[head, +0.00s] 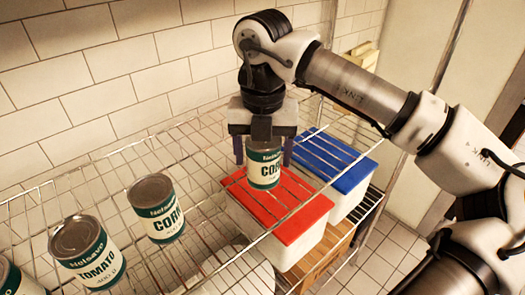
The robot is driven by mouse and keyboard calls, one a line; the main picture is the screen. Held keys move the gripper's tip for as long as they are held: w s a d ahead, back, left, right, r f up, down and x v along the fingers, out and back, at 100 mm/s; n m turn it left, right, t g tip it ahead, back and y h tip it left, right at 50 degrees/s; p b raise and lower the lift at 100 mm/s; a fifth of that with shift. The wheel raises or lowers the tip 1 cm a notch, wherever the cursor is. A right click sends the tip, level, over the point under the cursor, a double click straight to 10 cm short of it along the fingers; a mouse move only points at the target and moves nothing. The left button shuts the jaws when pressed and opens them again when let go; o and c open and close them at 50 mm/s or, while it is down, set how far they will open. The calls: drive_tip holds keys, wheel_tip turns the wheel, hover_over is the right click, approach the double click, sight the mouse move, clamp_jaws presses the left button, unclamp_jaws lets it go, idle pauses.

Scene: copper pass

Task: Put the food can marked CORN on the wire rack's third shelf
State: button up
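A can marked CORN (264,170) is upright below my gripper (263,152), with one finger at its left and one at its right. The fingers are spread, and a narrow gap seems to show beside the can. Whether its base rests on the wires or hangs just above them is hard to tell. A second CORN can (158,210) stands on the wire rack (205,150) nearer the camera. The rack's top wire shelf fills the middle of the view, and its lower shelves are mostly hidden, so I cannot number the levels.
A TOMATO can (88,253) and a partly cut-off can (14,280) stand at the lower left. A red-lidded box (300,232) and a blue-lidded box (345,170) sit below the wires. A tiled wall (120,60) closes the back.

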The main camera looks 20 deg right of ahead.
drive_tip(key=shift+o, duration=0.8)
drive_tip(key=shift+r, duration=0.1)
drive_tip(key=shift+r, duration=0.2)
wheel_tip(320, 180, up, 7)
drive_tip(key=shift+r+b, duration=0.2)
drive_tip(key=shift+b, duration=0.45)
